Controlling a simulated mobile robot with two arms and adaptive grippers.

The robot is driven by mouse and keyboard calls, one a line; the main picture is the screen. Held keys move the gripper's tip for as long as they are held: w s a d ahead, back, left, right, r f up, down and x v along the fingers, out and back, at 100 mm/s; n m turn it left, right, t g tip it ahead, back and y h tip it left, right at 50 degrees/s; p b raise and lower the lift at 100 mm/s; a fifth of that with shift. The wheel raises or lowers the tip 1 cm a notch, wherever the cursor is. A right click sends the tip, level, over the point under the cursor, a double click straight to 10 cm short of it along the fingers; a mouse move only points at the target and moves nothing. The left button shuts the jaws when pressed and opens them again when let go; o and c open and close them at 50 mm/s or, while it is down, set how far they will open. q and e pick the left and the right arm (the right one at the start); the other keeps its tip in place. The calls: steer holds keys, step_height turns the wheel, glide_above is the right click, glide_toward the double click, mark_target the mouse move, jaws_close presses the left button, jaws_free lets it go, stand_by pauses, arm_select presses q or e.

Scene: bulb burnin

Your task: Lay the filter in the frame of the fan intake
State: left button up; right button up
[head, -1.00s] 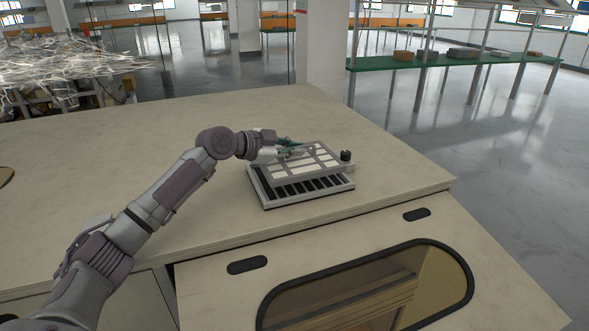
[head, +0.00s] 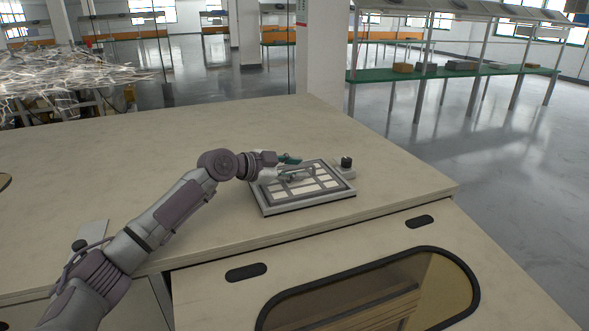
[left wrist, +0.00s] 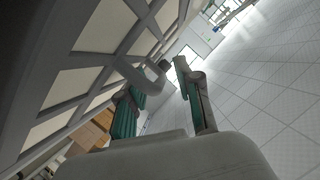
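The filter (head: 304,180), a grey grid with pale panels, lies flat within the light grey frame of the fan intake (head: 310,204) on the table. The intake's dark slats are covered by it. My left gripper (head: 289,167) is over the filter's back left part, its green-padded fingers spread apart. In the left wrist view the filter (left wrist: 75,80) fills the left side. Its grey handle loop (left wrist: 143,76) shows close to the fingers, with a gap before the right-hand finger (left wrist: 197,95). Whether the other finger touches the loop is unclear. My right gripper is out of view.
A black knob on a small grey block (head: 346,163) stands at the intake's back right corner. The pale table (head: 170,135) is clear behind and left. Its front edge and a panel with a dark-rimmed window (head: 370,295) are close in front.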

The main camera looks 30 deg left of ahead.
arm_select(q)
steer(key=shift+r+p, duration=0.3)
steer(key=shift+p, duration=0.05)
steer(key=b+v, duration=0.1)
steer(key=v, duration=0.2)
steer(key=b+v, duration=0.2)
steer(key=v, duration=0.2)
steer(key=b+v, duration=0.2)
steer(key=v, duration=0.1)
steer(key=shift+s+a+f, duration=0.25)
steer(key=shift+s, duration=0.15)
steer(key=shift+s+a+r, duration=0.2)
steer(key=shift+s+r, duration=0.2)
steer(key=shift+s, duration=0.1)
